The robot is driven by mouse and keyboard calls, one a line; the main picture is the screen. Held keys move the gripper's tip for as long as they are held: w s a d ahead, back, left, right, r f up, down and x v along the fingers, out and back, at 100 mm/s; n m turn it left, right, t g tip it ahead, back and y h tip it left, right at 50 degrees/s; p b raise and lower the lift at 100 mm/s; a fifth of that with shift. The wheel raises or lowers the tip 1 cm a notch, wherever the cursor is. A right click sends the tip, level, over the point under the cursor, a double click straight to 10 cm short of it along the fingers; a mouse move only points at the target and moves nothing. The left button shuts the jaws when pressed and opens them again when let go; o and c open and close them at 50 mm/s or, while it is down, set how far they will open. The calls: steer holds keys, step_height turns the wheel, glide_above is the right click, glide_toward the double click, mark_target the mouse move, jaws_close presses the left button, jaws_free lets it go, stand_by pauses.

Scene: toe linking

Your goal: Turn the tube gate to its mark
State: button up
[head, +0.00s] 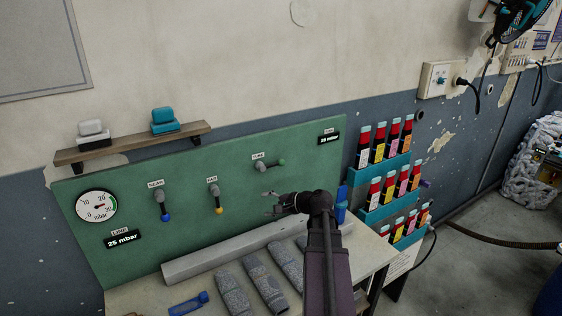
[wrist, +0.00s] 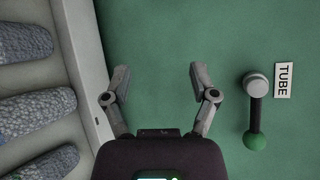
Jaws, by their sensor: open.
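The tube gate (head: 269,164) is a dark lever with a grey pivot and a green knob, on the green panel under the TUBE label (head: 258,156). In the head view its lever points right and slightly up. In the wrist view the gate (wrist: 255,110) is at the right beside its label (wrist: 283,80), knob toward the bottom. I cannot make out its mark. My gripper (head: 267,204) is in front of the panel, below the gate. In the wrist view its fingers (wrist: 159,71) are spread and empty, left of the gate and apart from it.
Two other levers, yellow-knobbed (head: 217,198) and blue-knobbed (head: 163,203), hang down to the left. A gauge (head: 97,206) is at the panel's left. A grey ledge (head: 215,258) and several grey rolls (head: 262,282) lie below. Racked tubes (head: 386,186) stand right.

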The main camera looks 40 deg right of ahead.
mark_target(284, 164)
steer(key=s+d+r+m+t+h, duration=0.1)
steer(key=s+d+r+m, duration=0.1)
steer(key=d, duration=0.2)
steer(key=s+d+r+m+t+h+p, duration=0.1)
steer(key=s+d+r+m+t, duration=0.1)
steer(key=d, duration=0.3)
steer(key=s+d+r+m+t+h, duration=0.1)
steer(key=d+r+m+t, duration=0.1)
steer(key=d, duration=0.3)
steer(key=shift+s+d+r, duration=0.25)
steer(key=shift+s+r, duration=0.15)
steer(key=shift+r, duration=0.5)
steer(key=shift+w, duration=0.2)
steer(key=x, duration=1.3)
steer(key=shift+w+r, duration=0.15)
steer(key=shift+w, duration=0.1)
steer(key=shift+c, duration=0.2)
jaws_close()
